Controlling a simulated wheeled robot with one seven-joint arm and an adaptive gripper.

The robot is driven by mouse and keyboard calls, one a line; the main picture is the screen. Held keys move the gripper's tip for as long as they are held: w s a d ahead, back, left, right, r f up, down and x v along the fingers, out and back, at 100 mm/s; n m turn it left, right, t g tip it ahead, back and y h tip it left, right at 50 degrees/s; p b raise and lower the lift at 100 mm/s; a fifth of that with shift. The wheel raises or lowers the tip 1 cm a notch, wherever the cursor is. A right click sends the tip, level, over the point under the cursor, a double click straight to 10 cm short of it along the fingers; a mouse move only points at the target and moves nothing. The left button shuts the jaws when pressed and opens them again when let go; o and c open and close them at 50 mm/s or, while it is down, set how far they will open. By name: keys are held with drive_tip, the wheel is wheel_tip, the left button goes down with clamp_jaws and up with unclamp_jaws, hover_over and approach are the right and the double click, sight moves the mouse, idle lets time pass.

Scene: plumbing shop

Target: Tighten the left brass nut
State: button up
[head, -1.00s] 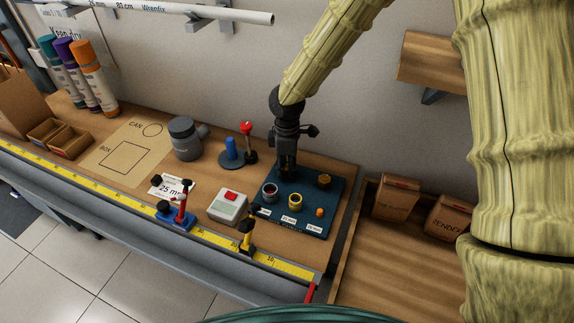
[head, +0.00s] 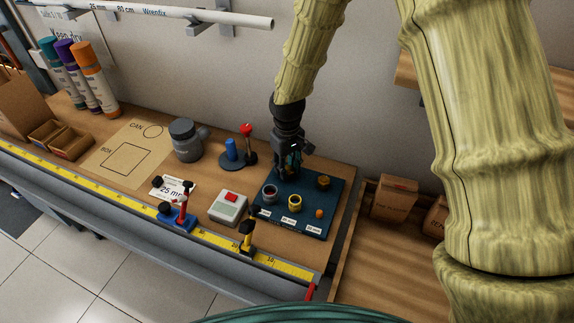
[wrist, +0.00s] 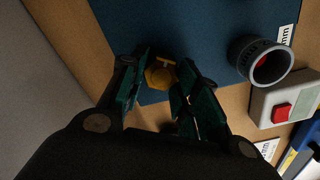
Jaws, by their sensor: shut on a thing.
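The left brass nut (wrist: 160,74) sits at the edge of the dark blue mat in the wrist view, between my fingertips. My gripper (wrist: 162,68) is shut on it, pointing down. In the head view my gripper (head: 288,172) is over the back left corner of the mat (head: 265,213), and its fingers hide the nut there. Another brass-coloured nut (head: 323,181) stands at the back right of the mat, clear of my gripper.
A red-knobbed lever (head: 248,145) stands near my gripper.

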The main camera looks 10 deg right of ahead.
sight(289, 168)
drive_tip(key=m+p, duration=0.1)
drive_tip(key=m, duration=0.4)
drive_tip(key=shift+m, duration=0.3)
drive_tip(key=m+p, duration=0.1)
drive_tip(key=m, duration=0.4)
drive_tip(key=shift+s+d+f, duration=0.1)
drive_tip(key=shift+d, duration=0.05)
drive_tip(key=shift+m, duration=0.4)
drive_tip(key=o, duration=1)
wheel_tip(289, 168, up, 12)
